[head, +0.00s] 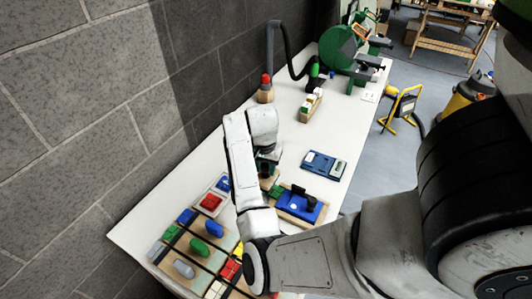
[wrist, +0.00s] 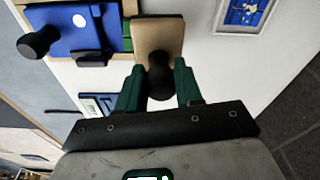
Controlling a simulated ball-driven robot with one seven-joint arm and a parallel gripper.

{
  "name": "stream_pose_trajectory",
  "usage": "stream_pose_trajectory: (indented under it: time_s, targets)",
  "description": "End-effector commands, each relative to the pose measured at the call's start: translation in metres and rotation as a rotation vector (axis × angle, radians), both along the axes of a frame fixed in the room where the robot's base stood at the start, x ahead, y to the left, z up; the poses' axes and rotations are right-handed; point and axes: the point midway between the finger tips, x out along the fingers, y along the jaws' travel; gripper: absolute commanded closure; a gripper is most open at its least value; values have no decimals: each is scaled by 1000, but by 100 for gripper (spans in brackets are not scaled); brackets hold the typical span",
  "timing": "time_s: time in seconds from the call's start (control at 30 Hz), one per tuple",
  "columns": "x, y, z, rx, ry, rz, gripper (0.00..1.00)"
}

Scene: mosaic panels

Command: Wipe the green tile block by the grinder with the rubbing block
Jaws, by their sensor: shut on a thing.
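My gripper (wrist: 160,88) has green fingers closed on the black knob of the rubbing block, a pale wooden pad (wrist: 158,36). In the head view my gripper (head: 267,165) is over the table's middle, partly hidden by my own arm; the pad lies below it, and whether it touches anything beneath is unclear. A green block (head: 275,190) lies beside it, next to a blue plate with a black knob (head: 312,208); the plate also shows in the wrist view (wrist: 72,30). The green grinder (head: 338,50) stands at the far end. A wooden holder (head: 306,112) with green and white pieces stands nearer.
Several coloured blocks on wooden boards (head: 190,250) fill the near left of the white table (head: 150,210). A blue-grey case (head: 324,164) lies right of my gripper. A wooden stand with a red top (head: 265,92) is near the wall. Bare tabletop lies between the gripper and holder.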

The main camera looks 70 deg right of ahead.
Motion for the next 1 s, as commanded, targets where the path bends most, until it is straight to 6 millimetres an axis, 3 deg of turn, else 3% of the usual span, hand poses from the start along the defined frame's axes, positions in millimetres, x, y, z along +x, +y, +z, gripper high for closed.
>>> stream_pose_trajectory:
  time_s: [0.03,0.4,1.0]
  targets:
    - [0,-1,10,-1,0,0,98]
    - [8,-4,39,0,0,6,98]
    - [8,-4,40,-1,0,7,98]
